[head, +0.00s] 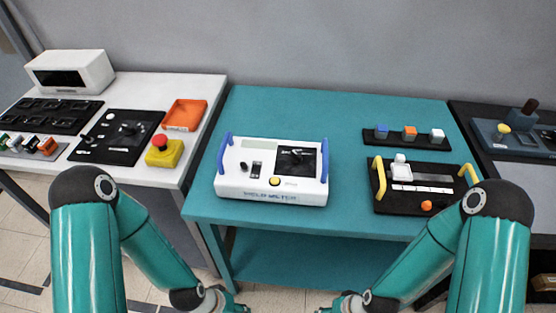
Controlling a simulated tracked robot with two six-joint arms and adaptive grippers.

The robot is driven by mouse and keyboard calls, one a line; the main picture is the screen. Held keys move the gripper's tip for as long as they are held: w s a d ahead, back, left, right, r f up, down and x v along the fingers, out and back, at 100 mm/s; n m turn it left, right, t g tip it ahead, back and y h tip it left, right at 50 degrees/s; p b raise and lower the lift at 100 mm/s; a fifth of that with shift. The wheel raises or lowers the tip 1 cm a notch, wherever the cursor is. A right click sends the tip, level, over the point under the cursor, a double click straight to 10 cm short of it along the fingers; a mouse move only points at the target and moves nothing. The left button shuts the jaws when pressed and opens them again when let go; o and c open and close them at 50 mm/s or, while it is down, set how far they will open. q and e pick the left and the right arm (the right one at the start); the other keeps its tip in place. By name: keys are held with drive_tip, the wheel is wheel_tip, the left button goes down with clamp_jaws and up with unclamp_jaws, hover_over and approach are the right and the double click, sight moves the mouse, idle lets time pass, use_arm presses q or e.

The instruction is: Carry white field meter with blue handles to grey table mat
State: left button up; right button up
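The white field meter (238,188) with blue handles sits on the teal table, left of its middle. One blue handle (224,153) is on its left side and the other (324,161) on its right. A flat grey patch (526,174) lies on the dark table at the far right; I cannot tell for certain if it is the grey mat. My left gripper (236,307) and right gripper (328,308) are at the bottom edge, in front of the teal table and apart from the meter. Both are mostly cut off, so their opening is unclear.
A black panel with yellow handles (386,204) sits right of the meter, with a block rack (393,140) behind it. The white left table holds an orange tray (185,114) and a yellow-based red button (163,153). A grey-blue device (490,134) stands on the dark right table.

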drive_tip(key=shift+w+a, duration=0.15)
drive_tip(key=shift+w, duration=0.1)
drive_tip(key=shift+r, duration=0.1)
